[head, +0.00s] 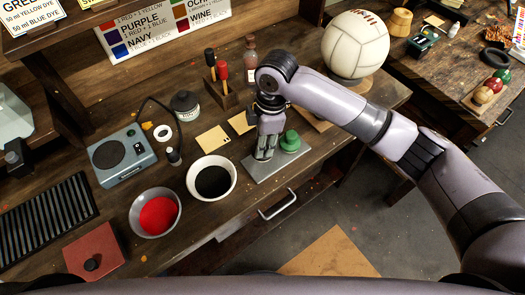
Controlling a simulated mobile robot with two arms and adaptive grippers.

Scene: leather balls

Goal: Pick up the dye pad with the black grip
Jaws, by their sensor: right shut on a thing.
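A grey metal tray (273,177) lies near the front edge of the workbench. A dye pad with a green grip (290,141) stands on its right part. My right gripper (264,155) points down over the tray's left part, just left of the green pad. It is shut on what seems to be the dye pad with the black grip. The fingers hide most of that pad, so its grip colour and any gap to the tray cannot be made out. My left gripper is out of view.
A bowl of black dye (228,166) stands just left of the tray, and a bowl of red dye (173,191) further left. A white ball (352,46) sits behind my right arm. Tan squares (212,140), bottles and a blue-grey device (122,156) stand behind.

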